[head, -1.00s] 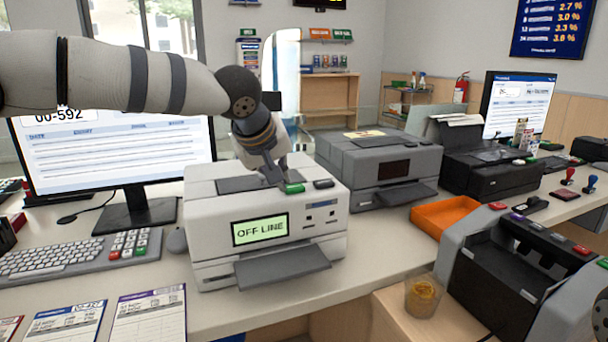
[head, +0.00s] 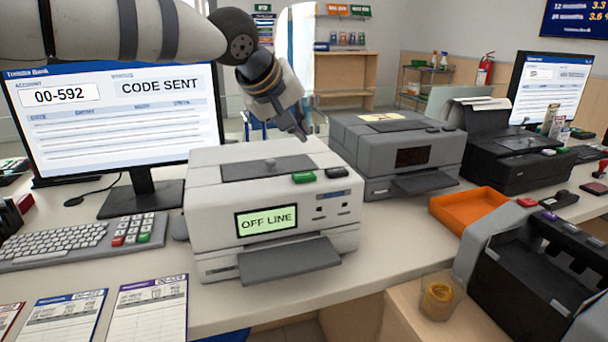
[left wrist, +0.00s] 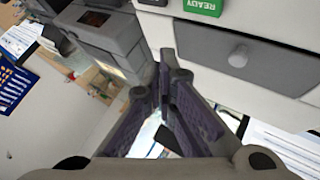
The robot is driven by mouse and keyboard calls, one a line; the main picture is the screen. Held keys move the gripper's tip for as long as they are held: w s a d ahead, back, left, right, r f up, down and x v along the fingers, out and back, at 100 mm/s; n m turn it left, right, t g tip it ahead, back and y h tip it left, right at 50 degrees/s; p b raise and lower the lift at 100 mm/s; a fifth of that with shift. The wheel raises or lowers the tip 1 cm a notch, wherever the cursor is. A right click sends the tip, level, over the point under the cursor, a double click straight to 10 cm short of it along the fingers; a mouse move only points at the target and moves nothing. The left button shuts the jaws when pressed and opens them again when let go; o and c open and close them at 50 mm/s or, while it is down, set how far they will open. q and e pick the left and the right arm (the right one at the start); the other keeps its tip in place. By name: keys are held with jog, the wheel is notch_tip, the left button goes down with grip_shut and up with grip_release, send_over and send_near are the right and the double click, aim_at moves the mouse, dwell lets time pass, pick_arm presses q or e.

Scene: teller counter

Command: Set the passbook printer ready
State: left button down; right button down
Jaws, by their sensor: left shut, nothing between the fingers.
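The off-white passbook printer (head: 215,228) stands on the counter. Its lit display (head: 267,219) reads OFF LINE. On its top front edge are a green button (head: 303,178) and a dark button (head: 338,172); the green one reads READY in the left wrist view (left wrist: 199,5). A dark panel with a small knob (head: 270,163) is on its top, and the knob also shows in the left wrist view (left wrist: 238,56). My left gripper (head: 303,137) is shut and empty, above the printer's back right part and apart from the buttons. My right gripper is out of view.
A monitor (head: 110,120) at left reads 00-592 and CODE SENT. A keyboard (head: 75,240) and printed sheets (head: 150,308) lie in front. A grey printer (head: 395,150), orange tray (head: 468,210) and dark machine (head: 530,270) stand to the right, with a small jar (head: 438,298).

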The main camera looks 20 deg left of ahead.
aim_at(300, 174)
pick_arm(q)
jog(key=shift+f, duration=2.7)
jog(key=shift+f, duration=0.45)
jog(key=shift+f, duration=0.5)
jog(key=shift+r, duration=0.9)
jog(key=shift+r, duration=2.55)
